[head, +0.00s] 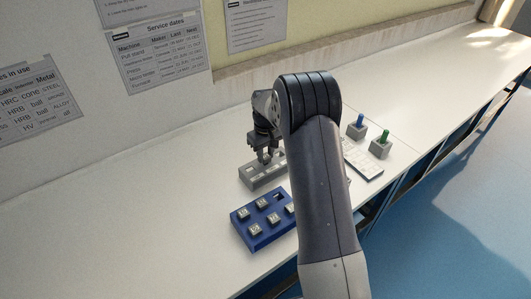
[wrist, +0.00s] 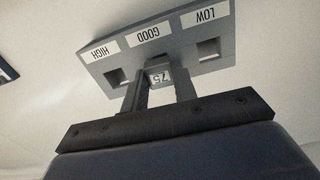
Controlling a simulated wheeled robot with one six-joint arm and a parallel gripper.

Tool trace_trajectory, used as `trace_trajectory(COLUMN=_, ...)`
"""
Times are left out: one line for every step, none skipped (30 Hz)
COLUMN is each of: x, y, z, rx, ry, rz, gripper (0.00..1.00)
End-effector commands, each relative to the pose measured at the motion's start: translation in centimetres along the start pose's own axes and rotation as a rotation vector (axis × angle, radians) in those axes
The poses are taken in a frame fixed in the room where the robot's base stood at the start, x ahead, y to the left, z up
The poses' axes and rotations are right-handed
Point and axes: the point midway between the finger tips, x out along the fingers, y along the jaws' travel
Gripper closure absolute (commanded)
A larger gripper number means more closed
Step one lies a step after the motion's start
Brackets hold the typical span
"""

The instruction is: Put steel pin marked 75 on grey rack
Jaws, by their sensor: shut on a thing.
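The steel pin marked 75 (wrist: 161,77) is between the two fingers of my gripper (wrist: 162,88) in the wrist view, its number upside down there. My gripper is shut on it. The grey rack (wrist: 187,42) has labels HIGH, GOOD and LOW. The pin is at the middle place, by the GOOD label, with a square hole open on each side. I cannot tell how deep it sits in the rack. In the head view my gripper (head: 267,157) points down at the grey rack (head: 262,180).
A blue rack (head: 255,243) with several marked pins stands nearer, partly behind my arm. A blue-topped block (head: 357,131), a green-topped block (head: 380,148) and a white card (head: 364,161) lie to the right. The bench (head: 120,225) is clear at left.

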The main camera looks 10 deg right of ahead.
Motion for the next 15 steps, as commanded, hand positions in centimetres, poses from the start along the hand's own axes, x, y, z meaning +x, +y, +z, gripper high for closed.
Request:
trace_trajectory(x=0.23, y=0.01, z=-0.02, rx=0.0, ry=0.001, rz=0.0, gripper=1.0)
trace_trajectory(x=0.32, y=0.01, z=-0.02, rx=0.0, ry=0.001, rz=0.0, gripper=1.0)
trace_trajectory(x=0.44, y=0.01, z=-0.01, rx=0.0, ry=0.001, rz=0.0, gripper=1.0)
trace_trajectory(x=0.53, y=0.01, z=-0.01, rx=0.0, ry=0.001, rz=0.0, gripper=1.0)
trace_trajectory(x=0.62, y=0.01, z=-0.02, rx=0.0, ry=0.001, rz=0.0, gripper=1.0)
trace_trajectory(x=0.74, y=0.01, z=-0.02, rx=0.0, ry=0.001, rz=0.0, gripper=1.0)
trace_trajectory(x=0.58, y=0.01, z=-0.03, rx=0.0, ry=0.001, rz=0.0, gripper=0.71)
trace_trajectory(x=0.56, y=0.01, z=-0.03, rx=0.0, ry=0.001, rz=0.0, gripper=0.68)
trace_trajectory(x=0.56, y=0.01, z=-0.02, rx=0.0, ry=0.001, rz=0.0, gripper=0.65)
trace_trajectory(x=0.56, y=0.01, z=-0.02, rx=0.0, ry=0.001, rz=0.0, gripper=0.63)
trace_trajectory(x=0.56, y=0.01, z=-0.02, rx=0.0, ry=0.001, rz=0.0, gripper=0.6)
trace_trajectory(x=0.57, y=0.01, z=-0.02, rx=0.0, ry=0.001, rz=0.0, gripper=0.57)
trace_trajectory(x=0.57, y=0.01, z=-0.02, rx=0.0, ry=0.001, rz=0.0, gripper=0.54)
trace_trajectory(x=0.57, y=0.01, z=-0.02, rx=0.0, ry=0.001, rz=0.0, gripper=0.52)
trace_trajectory(x=0.57, y=0.01, z=-0.02, rx=0.0, ry=0.001, rz=0.0, gripper=0.49)
